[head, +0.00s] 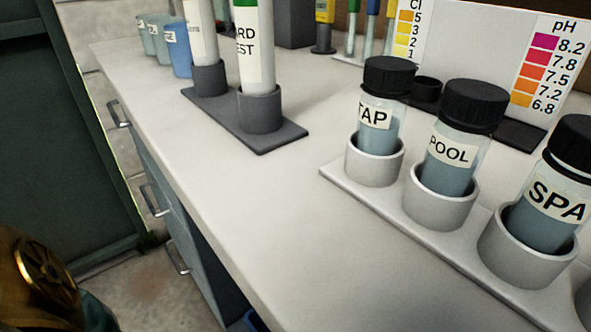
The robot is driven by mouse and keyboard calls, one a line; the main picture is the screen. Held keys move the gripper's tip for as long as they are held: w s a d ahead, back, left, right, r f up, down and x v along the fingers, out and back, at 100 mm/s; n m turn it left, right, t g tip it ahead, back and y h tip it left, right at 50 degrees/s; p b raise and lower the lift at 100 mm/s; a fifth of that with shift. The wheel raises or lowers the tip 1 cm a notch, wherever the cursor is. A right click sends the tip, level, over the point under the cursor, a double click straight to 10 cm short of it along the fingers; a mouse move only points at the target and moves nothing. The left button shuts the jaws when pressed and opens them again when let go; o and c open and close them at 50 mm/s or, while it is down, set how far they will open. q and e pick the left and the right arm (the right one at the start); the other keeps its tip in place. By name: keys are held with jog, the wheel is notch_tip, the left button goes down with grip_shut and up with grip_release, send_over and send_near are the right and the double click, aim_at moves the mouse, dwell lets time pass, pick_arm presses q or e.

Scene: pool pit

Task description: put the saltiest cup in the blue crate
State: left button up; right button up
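Several small blue-tinted cups stand in a row at the far left end of the bench. Nothing visible tells how salty each is. A sliver of something dark blue (255,321) shows at the bottom edge, below the bench; I cannot tell whether it is the blue crate. Neither of my grippers is in view.
A pale rack (347,184) holds capped TAP (372,115), POOL (452,150) and SPA (550,200) bottles. A grey stand (265,139) holds two white tubes. A colour chart (480,50) stands behind. The bench top (240,205) is clear along its front; drawer handles (117,113) stick out below.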

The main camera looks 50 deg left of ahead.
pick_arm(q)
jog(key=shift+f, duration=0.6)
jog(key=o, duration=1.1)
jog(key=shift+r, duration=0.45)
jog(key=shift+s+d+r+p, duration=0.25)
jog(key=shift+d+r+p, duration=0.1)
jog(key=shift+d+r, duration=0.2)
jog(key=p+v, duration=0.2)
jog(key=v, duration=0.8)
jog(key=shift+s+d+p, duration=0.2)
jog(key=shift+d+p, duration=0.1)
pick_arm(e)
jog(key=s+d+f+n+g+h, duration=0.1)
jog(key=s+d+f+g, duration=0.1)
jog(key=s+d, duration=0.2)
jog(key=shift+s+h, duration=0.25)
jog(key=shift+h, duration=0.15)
